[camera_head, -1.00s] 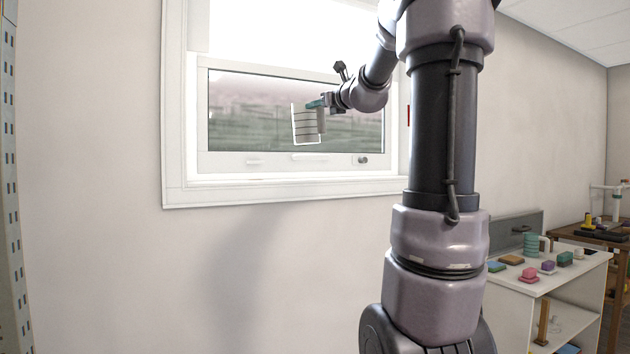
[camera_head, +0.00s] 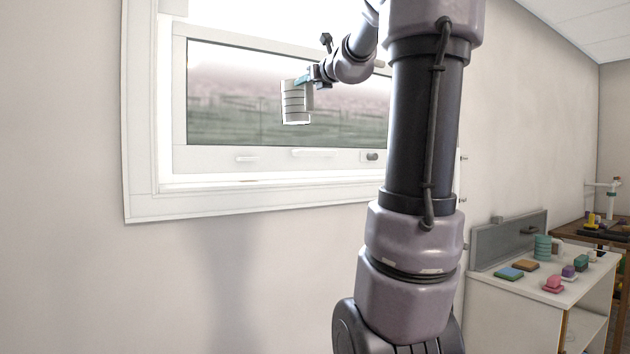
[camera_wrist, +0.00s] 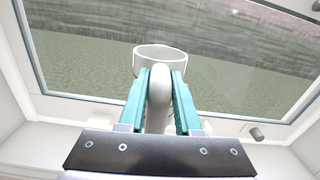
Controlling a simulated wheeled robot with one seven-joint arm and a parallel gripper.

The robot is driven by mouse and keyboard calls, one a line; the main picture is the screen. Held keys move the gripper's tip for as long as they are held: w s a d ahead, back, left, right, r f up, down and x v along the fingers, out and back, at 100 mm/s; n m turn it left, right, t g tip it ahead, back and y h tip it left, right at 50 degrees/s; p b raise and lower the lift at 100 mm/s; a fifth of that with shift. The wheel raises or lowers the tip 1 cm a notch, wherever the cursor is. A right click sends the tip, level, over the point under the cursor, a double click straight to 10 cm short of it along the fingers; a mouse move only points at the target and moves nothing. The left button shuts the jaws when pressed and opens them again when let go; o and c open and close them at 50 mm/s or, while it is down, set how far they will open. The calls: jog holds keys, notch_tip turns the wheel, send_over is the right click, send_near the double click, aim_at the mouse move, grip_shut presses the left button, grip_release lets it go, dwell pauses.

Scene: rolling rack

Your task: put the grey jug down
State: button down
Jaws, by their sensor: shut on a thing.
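The grey jug (camera_head: 295,104) is held up in the air in front of the window in the head view. My gripper (camera_head: 303,81) is at the jug's right side. In the wrist view, the teal fingers of my gripper (camera_wrist: 159,100) are shut on the jug's handle, one on each side. The rim of the jug (camera_wrist: 160,50) shows beyond the fingertips. Most of the jug's body is hidden there by the handle and fingers.
A white rack (camera_head: 512,318) stands at the lower right, with a green ribbed jug (camera_head: 542,247), a pink block (camera_head: 553,284) and several other small coloured things on top. The window (camera_head: 285,100) is behind the jug.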

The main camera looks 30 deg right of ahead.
aim_at(290, 107)
jog(key=a+f, duration=0.1)
jog(key=f, duration=0.1)
jog(key=a+f, duration=0.1)
jog(key=f, duration=0.3)
jog(key=shift+w+a+f, duration=0.2)
jog(key=shift+a+f, duration=0.2)
notch_tip(290, 107, down, 11)
jog(key=shift+a+m, duration=0.15)
jog(key=shift+m, duration=0.15)
jog(key=shift+s+f, duration=0.1)
jog(key=c, duration=0.6)
grip_release()
jog(key=shift+f, duration=0.1)
